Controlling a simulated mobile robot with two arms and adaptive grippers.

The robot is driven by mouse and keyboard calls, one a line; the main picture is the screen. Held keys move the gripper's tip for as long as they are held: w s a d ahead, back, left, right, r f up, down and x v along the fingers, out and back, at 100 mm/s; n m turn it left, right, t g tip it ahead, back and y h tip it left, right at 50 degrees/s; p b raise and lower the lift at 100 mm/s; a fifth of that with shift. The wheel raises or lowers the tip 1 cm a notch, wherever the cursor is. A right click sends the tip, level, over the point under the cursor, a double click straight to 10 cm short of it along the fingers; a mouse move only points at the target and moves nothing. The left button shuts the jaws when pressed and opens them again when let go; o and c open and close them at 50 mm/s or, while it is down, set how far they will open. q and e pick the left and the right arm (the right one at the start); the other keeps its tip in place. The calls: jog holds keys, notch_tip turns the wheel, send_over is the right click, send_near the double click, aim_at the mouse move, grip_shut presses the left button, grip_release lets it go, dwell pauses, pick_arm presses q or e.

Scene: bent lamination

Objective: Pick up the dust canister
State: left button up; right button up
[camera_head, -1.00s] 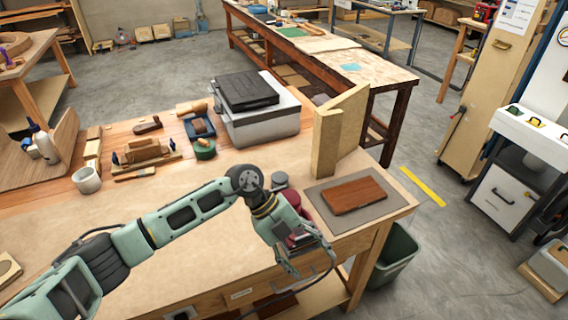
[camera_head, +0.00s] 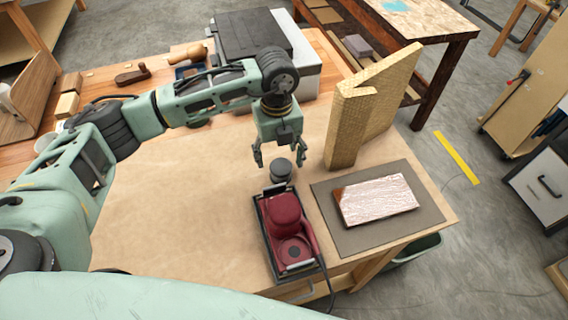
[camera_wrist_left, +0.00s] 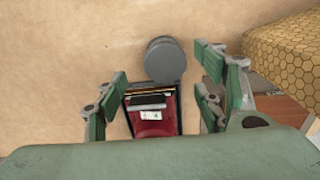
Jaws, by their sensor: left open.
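The dust canister looks to be the dark grey round cylinder (camera_head: 281,171) at the back end of the red sander (camera_head: 287,222). In the left wrist view the canister (camera_wrist_left: 166,60) stands just ahead of the sander (camera_wrist_left: 152,122). I cannot tell whether the two are joined. My left gripper (camera_head: 279,157) points down, open and empty, above and slightly behind the canister in the head view. In the wrist view its fingers (camera_wrist_left: 162,74) spread to either side of the canister and sander. My right gripper is not in view.
A honeycomb-textured angled block (camera_head: 350,120) stands close on the right. A grey mat (camera_head: 335,225) with a wooden board (camera_head: 376,200) lies in front of it. A black-lidded grey case (camera_head: 303,70) is behind the arm. The bench left of the sander is clear.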

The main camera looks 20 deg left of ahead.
aim_at(280, 166)
pick_arm(q)
jog(key=shift+s+f, duration=0.1)
jog(key=shift+f, duration=0.35)
jog(key=shift+f+p, duration=0.4)
jog(key=shift+p, duration=0.1)
notch_tip(280, 166, down, 2)
jog(key=shift+d+f+p, duration=0.15)
jog(key=shift+f+p, duration=0.1)
jog(key=shift+p, duration=0.65)
jog(key=shift+w+f, duration=0.2)
jog(key=shift+f, duration=0.95)
jog(key=c, duration=1)
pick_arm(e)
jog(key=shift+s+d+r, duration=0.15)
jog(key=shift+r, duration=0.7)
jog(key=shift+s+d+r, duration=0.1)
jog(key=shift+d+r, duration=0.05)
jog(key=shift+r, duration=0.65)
